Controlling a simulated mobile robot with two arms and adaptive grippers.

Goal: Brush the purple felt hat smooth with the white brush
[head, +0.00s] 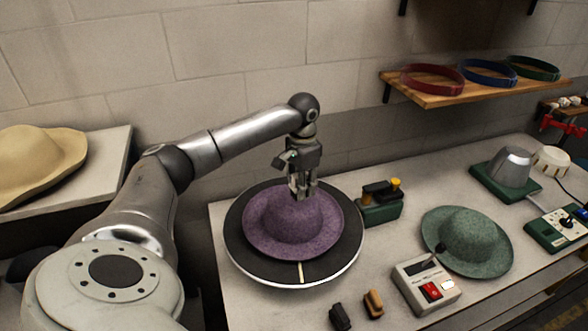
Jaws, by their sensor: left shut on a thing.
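The purple felt hat (270,226) sits brim down on a round dark turntable (346,247) with a pale rim. My left arm reaches in from the left, and my left gripper (304,190) points down over the right back part of the hat's crown. It is shut on a small pale thing, which looks like the white brush; the fingers hide most of it. I cannot tell whether the brush touches the felt. My right gripper is not in view.
A dark brush (340,317) and a tan brush (374,303) lie at the front. A green device (380,208) stands right of the turntable. A control box (427,287) stands before a green hat (468,240). A shelf (440,97) holds hat bands; a cream hat (35,160) lies left.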

